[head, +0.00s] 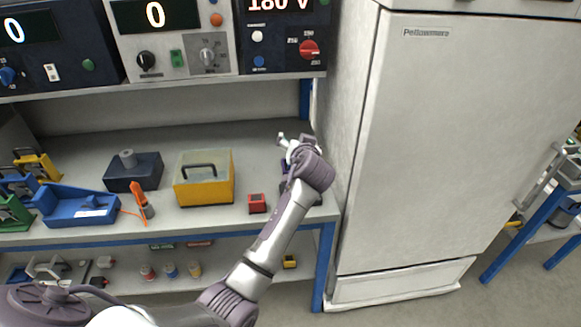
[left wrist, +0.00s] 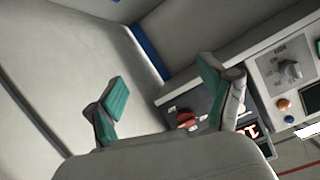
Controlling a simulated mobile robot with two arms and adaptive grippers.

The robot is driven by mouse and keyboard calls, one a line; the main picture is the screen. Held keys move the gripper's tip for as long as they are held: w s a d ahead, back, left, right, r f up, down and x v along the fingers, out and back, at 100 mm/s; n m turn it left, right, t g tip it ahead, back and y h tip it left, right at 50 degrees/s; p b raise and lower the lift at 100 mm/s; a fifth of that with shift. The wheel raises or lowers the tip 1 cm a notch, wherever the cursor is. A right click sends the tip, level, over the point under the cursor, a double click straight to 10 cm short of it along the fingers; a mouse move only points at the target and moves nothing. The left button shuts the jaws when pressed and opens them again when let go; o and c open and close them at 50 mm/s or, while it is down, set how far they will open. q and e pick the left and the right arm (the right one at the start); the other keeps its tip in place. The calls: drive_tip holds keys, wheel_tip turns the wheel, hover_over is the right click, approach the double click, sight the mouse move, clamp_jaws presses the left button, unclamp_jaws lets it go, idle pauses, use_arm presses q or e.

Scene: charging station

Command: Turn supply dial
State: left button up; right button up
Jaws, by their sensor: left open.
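The dark supply unit (head: 281,58) with a lit "180 V" display stands at the top of the head view, on the upper shelf. Its red dial (head: 309,48) is on the right of its face. The red dial (left wrist: 186,118) also shows in the left wrist view, beyond and between the fingers. A grey dial (head: 207,56) sits on the lighter unit to the left and shows in the wrist view too (left wrist: 291,70). My left gripper (head: 291,143) is open and empty, below the shelf and apart from the dials. Its green-padded fingers are spread in the wrist view (left wrist: 164,88). My right gripper is not in view.
A white fridge (head: 435,140) stands close to the right of my left arm. On the bench are a yellow box (head: 204,190), a blue tray (head: 80,215), a dark box (head: 134,178) and a small red item (head: 257,204). The shelf edge (head: 170,86) runs above the gripper.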

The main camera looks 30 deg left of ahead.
use_arm(q)
drive_tip(key=s+f+g+h, duration=0.1)
drive_tip(key=s+f, duration=0.3)
drive_tip(key=f, duration=0.1)
drive_tip(key=shift+s+d, duration=0.2)
drive_tip(key=shift+s, duration=0.15)
idle(0.7)
